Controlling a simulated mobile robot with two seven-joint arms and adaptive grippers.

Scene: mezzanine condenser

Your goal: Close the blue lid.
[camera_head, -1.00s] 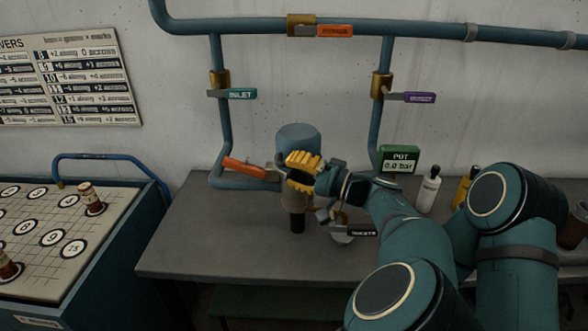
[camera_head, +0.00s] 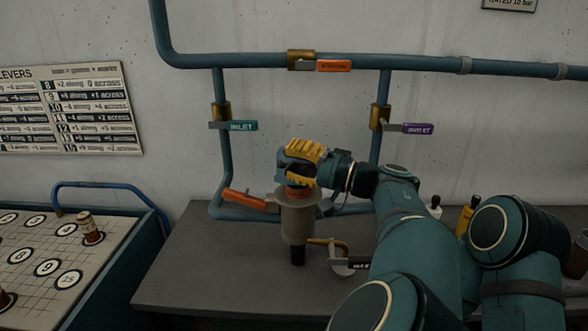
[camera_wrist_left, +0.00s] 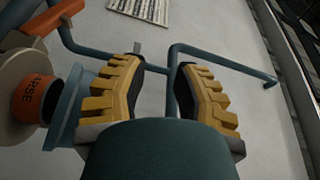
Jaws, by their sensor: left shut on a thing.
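A grey canister (camera_head: 298,222) stands on the bench with an orange band (camera_head: 297,191) at its top. The blue lid (camera_head: 285,160) is above that band, partly hidden by the gripper; it also shows in the left wrist view (camera_wrist_left: 68,112), beside the orange band with lettering ending "RSE". My left gripper (camera_head: 304,160), with yellow toothed pads, is at the lid's height and shut on it. In the left wrist view the pads stand apart and the hold itself is hidden. Whether the lid is seated cannot be told. My right gripper is not in view.
Blue pipes (camera_head: 225,160) run behind. Bottles (camera_head: 467,215) stand at the right, partly behind my arm. The bench's left part (camera_head: 200,260) is clear.

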